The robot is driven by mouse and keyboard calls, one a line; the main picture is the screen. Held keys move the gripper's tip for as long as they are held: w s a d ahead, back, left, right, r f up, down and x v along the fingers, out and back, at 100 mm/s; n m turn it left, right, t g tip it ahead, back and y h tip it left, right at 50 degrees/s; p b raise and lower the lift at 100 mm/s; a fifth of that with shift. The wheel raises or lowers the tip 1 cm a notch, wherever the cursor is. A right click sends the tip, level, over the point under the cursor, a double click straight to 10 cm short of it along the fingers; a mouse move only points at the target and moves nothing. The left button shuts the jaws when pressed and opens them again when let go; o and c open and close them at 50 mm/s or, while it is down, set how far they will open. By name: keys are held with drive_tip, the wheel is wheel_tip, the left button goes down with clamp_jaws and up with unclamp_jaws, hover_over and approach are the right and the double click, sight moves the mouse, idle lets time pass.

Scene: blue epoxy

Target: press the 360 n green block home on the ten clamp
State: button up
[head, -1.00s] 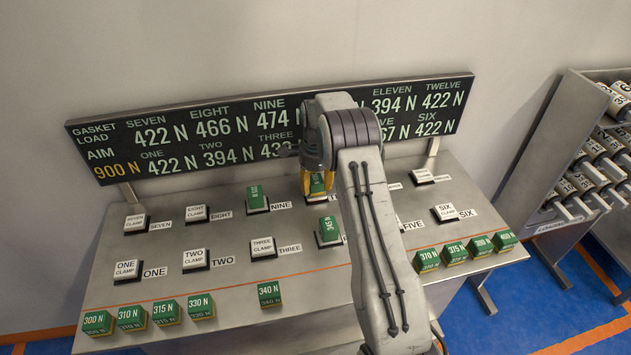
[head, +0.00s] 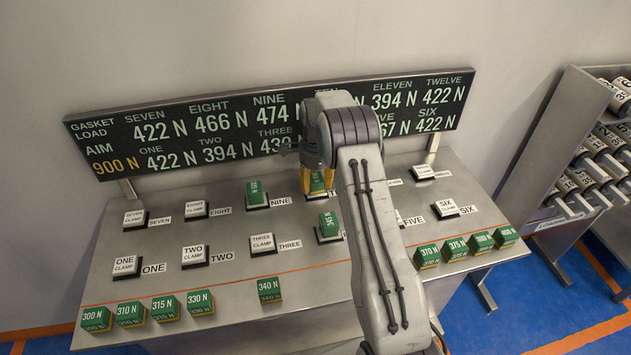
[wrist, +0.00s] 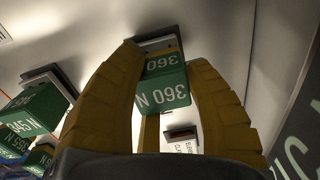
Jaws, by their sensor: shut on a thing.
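The green 360 N block (wrist: 162,90) is between the two yellow fingers of my gripper (wrist: 165,100) in the wrist view, with its number on two faces. My gripper is shut on it. A dark and pale clamp base (wrist: 158,42) lies against the block's far end in the wrist view. The ten clamp is mostly hidden in the head view, and I cannot tell whether the block is fully seated.
A green block (head: 255,193) stands on the nine clamp, left of my gripper. Another green block (head: 328,226) sits just in front. Loose green blocks line the table's front edge. The gasket load board (head: 220,130) rises close behind. A rack of rollers (head: 600,150) stands right.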

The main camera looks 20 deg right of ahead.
drive_tip(key=shift+f, duration=0.25)
drive_tip(key=o, duration=1.2)
drive_tip(key=shift+r, duration=0.1)
